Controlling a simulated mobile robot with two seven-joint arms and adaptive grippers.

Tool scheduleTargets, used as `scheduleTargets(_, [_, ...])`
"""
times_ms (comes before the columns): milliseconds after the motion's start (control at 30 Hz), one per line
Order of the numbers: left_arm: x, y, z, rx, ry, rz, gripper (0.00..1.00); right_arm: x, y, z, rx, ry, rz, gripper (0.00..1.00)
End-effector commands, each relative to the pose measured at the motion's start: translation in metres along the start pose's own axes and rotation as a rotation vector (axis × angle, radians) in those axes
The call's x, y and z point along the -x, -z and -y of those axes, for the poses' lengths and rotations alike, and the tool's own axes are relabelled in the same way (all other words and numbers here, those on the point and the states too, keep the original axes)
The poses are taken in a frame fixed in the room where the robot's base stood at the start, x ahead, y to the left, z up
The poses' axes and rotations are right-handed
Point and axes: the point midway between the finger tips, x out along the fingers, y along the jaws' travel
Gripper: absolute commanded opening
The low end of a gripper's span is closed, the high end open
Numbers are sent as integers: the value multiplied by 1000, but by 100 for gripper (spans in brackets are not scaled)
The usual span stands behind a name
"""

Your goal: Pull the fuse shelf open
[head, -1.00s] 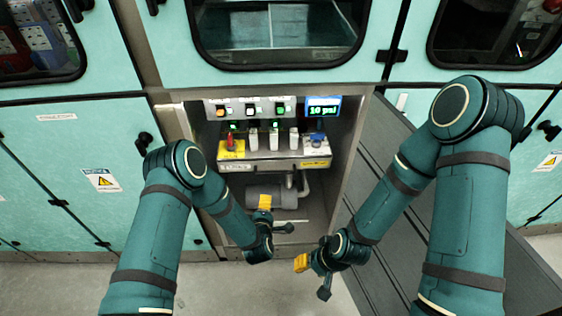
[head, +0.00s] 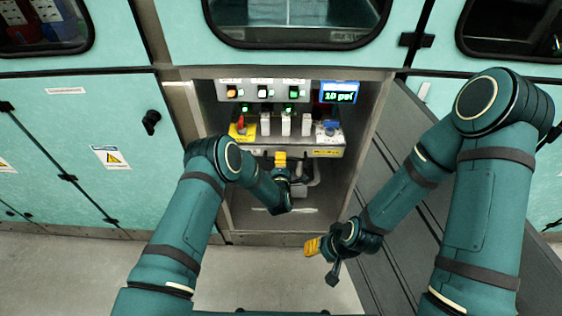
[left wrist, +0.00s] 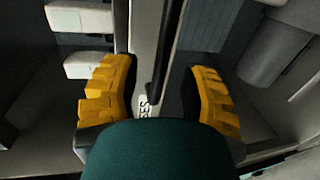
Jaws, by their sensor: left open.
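The fuse shelf (head: 268,150) is a pale metal tray inside an open cabinet recess, with white fuse blocks, a red-topped part and a blue-topped part on it. My left gripper (head: 282,160) is at the shelf's front edge, near its middle. In the left wrist view my left gripper (left wrist: 160,88) is open, its yellow fingers on either side of the shelf's front panel (left wrist: 143,40) and a dark bar (left wrist: 161,60), with gaps between. Part of a printed label shows there. My right gripper (head: 313,246) hangs low, away from the shelf; its finger gap is unclear.
Above the shelf are a row of lit switches (head: 263,91) and a blue display (head: 340,92) reading 10 psi. A grey open door panel (head: 385,190) stands right of the recess. A grey cylinder (left wrist: 272,52) sits below the shelf. The floor in front is clear.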

Motion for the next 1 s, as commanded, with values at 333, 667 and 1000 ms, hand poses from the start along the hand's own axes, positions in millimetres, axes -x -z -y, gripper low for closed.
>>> scheduleTargets(333, [-25,0,1,-1,1,1,43,-7,1,-3,0,0,-4,47])
scheduleTargets(667, [-25,0,0,-1,1,1,18,-7,1,-2,0,0,-4,47])
scheduleTargets(1000, [-23,0,0,-1,1,0,0,-6,1,-2,0,0,-3,47])
